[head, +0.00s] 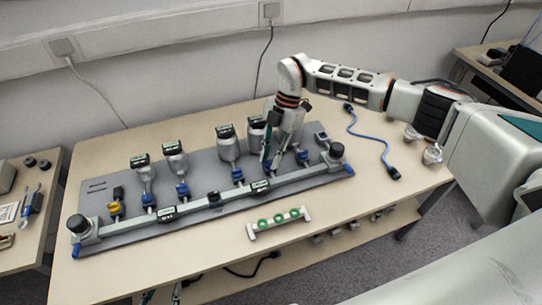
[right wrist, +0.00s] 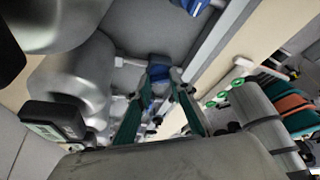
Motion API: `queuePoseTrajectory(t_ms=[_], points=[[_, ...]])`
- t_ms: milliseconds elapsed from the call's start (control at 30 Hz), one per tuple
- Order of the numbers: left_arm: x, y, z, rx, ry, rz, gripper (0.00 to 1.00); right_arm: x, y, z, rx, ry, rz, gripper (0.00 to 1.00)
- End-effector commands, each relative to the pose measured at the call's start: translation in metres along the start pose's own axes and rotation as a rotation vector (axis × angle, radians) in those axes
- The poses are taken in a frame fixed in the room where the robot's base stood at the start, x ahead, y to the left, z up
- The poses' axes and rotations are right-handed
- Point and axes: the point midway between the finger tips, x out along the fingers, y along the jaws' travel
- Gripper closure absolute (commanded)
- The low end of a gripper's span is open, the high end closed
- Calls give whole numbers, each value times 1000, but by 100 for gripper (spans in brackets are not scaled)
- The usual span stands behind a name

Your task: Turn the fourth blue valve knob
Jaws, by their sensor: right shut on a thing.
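Several blue valve knobs stand in a row along a pipe on the grey panel (head: 110,222). From the left, these include the first (head: 148,198), second (head: 182,190) and third (head: 238,175). My right gripper (head: 270,161) comes down from above at the fourth blue knob (right wrist: 155,75), which its fingers largely hide in the head view. In the right wrist view its two green-padded fingers (right wrist: 163,82) are closed around the blue knob. Another blue knob (head: 302,156) stands to the right. Two fingertips of my left gripper (head: 162,295) show apart at the bottom edge, empty.
Grey cylindrical gauges with displays (head: 228,146) stand behind the knobs. A yellow knob (head: 114,208) is at the left. A white rack with green rings (head: 279,222) lies in front of the panel. A blue cable (head: 370,138) lies on the table at the right.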

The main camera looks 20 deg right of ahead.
Motion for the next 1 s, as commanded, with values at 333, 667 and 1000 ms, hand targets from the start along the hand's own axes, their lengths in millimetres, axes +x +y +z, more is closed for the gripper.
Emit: queuePoseTrajectory(t_ms=[333,667,1000], points=[[4,2,11,-1,-7,2,63,1,3,1,-302,-3,-126,100],[10,4,26,3,-20,4,63,2,4,0,-591,-2,-247,100],[15,1,27,15,-13,-4,63,3,5,-1,-836,-1,-348,100]])
